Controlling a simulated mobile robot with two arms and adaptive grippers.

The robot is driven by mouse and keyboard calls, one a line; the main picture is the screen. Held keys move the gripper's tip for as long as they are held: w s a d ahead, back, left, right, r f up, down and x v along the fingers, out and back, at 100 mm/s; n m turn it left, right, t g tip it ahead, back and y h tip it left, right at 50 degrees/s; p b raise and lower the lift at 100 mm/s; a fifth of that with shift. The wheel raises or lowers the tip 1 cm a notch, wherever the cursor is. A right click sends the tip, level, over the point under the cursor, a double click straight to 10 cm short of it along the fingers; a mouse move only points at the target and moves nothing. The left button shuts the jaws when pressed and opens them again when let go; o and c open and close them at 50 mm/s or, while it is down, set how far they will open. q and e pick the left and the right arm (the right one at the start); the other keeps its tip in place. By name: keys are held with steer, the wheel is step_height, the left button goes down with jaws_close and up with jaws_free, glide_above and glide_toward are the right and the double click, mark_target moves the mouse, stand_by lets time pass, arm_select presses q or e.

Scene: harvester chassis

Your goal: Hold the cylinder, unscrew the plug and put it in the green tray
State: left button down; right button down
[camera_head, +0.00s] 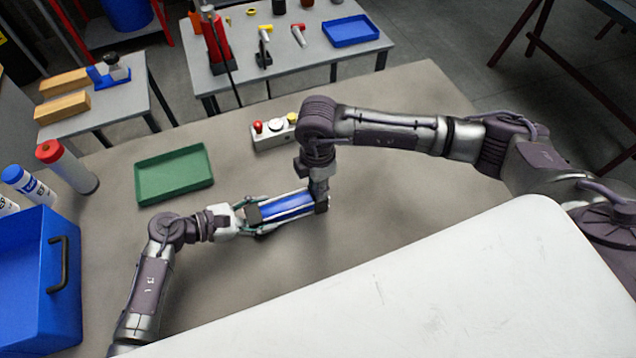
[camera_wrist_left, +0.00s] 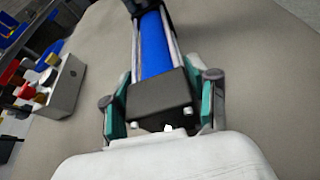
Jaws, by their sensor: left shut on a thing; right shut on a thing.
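The cylinder (camera_head: 287,207) is a blue tube with silver rods and black end blocks. It lies roughly level over the workbench; I cannot tell if it touches the top. My left gripper (camera_head: 256,216) is at its left end, teal fingers on both sides of the black end block (camera_wrist_left: 160,97). It also shows in the left wrist view (camera_wrist_left: 165,108). My right gripper (camera_head: 320,194) comes down from above and is shut on the cylinder's right end. I cannot make out the plug. The green tray (camera_head: 174,199) is empty, left of and behind the cylinder.
A button box (camera_head: 275,138) stands behind the cylinder. A blue bin (camera_head: 68,290) and bottles, including a red-capped one (camera_head: 70,169), stand at the left. A white panel (camera_head: 450,290) covers the front right. Bare workbench (camera_head: 400,215) lies right of the cylinder.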

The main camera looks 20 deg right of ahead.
arm_select(q)
steer(key=shift+f, duration=0.1)
arm_select(e)
steer(key=n, duration=0.6)
steer(key=shift+n, duration=0.4)
steer(key=n, duration=1.1)
steer(key=shift+s+n, duration=0.1)
steer(key=shift+n, duration=0.2)
steer(key=n, duration=1.4)
steer(key=shift+a, duration=0.1)
steer(key=n, duration=0.7)
steer(key=shift+r, duration=0.1)
steer(key=n, duration=1.3)
steer(key=shift+s+n, duration=0.1)
steer(key=shift+n, duration=0.2)
